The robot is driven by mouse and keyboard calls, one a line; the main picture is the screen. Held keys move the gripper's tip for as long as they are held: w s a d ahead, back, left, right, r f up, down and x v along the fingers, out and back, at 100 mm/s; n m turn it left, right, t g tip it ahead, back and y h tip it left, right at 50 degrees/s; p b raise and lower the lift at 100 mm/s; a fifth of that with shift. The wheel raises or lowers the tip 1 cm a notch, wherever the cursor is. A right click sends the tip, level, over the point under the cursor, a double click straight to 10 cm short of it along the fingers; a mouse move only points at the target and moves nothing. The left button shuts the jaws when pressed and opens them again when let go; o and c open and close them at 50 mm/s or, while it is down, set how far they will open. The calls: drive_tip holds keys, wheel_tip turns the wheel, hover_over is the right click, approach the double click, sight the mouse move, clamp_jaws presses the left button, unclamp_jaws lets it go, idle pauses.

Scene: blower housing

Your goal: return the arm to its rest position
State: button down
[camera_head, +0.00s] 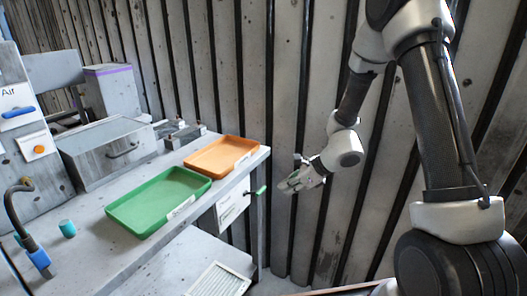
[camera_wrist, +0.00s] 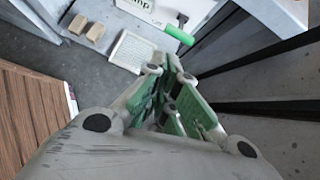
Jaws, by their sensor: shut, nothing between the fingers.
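My arm reaches down from the upper right in the head view, and my gripper (camera_head: 291,184) hangs in the air to the right of the workbench (camera_head: 245,165), in front of the ribbed wall. In the wrist view, my gripper (camera_wrist: 172,100) shows its fingers together with nothing between them. It is apart from the bench and the trays. The part of the bench below the gripper is only partly visible.
An empty green tray (camera_head: 155,205) and an orange tray (camera_head: 222,155) lie on the bench. A green handle (camera_head: 257,191) sticks out at the bench's right end, close to the gripper. A white slotted panel (camera_head: 219,281) is lower down. The ribbed wall (camera_head: 285,80) stands behind.

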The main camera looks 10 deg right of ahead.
drive_tip(key=s+d+r+n+g, duration=0.3)
drive_tip(key=s+r+n, duration=0.1)
drive_tip(key=s+n, duration=0.3)
drive_tip(key=s+d+r+n+g, duration=0.2)
drive_tip(key=s+r+n, duration=0.1)
drive_tip(key=s+n, duration=0.4)
drive_tip(key=s+d+r+n+t+h, duration=0.2)
drive_tip(key=s+d+r, duration=0.4)
drive_tip(key=r, duration=0.4)
drive_tip(key=s+d+r+n+t+h, duration=0.3)
drive_tip(key=s+d+r+n+h, duration=0.2)
drive_tip(key=s+d+r+n, duration=0.2)
wheel_tip(320, 180, up, 3)
drive_tip(key=shift+s+d+f, duration=0.1)
drive_tip(key=shift+s+d, duration=0.05)
drive_tip(key=shift+d, duration=0.45)
